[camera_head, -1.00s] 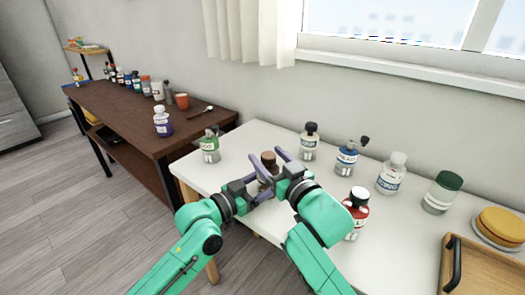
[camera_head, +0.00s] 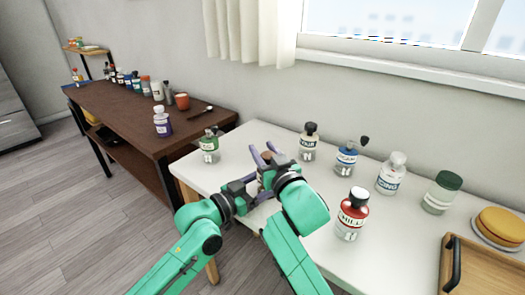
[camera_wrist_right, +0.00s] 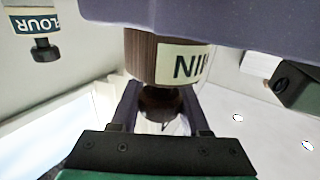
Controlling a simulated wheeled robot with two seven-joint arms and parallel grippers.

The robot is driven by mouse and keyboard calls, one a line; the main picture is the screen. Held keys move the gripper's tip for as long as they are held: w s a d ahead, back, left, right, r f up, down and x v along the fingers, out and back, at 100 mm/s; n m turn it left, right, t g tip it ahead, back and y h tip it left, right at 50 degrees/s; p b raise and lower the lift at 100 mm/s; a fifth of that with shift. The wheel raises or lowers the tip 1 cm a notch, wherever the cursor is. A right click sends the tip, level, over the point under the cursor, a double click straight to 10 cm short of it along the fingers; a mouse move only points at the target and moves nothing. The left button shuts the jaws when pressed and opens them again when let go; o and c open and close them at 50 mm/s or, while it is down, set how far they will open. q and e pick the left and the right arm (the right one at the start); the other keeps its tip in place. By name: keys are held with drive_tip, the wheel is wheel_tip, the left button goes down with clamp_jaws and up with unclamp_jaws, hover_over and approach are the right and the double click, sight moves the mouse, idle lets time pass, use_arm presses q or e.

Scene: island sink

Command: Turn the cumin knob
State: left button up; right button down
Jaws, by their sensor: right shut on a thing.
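The brown cumin jar (camera_wrist_right: 165,60) is mostly hidden by my grippers in the head view, where a bit of brown (camera_head: 266,157) shows between purple fingers. In the right wrist view its pale label appears upside down, partly readable, and its dark knob (camera_wrist_right: 160,103) sits between the fingertips of my right gripper (camera_wrist_right: 158,108). That gripper (camera_head: 277,160) is shut on the knob. My left gripper (camera_head: 256,172) is beside the jar from the left. A purple finger crosses in front of the jar in the wrist view; whether it grips the jar cannot be told.
A wooden tray (camera_head: 485,275) is at right.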

idle(0.3)
drive_tip(key=shift+c, duration=1.8)
unclamp_jaws()
drive_tip(key=shift+s+d, duration=0.1)
drive_tip(key=v, duration=1.1)
drive_tip(key=shift+s, duration=0.45)
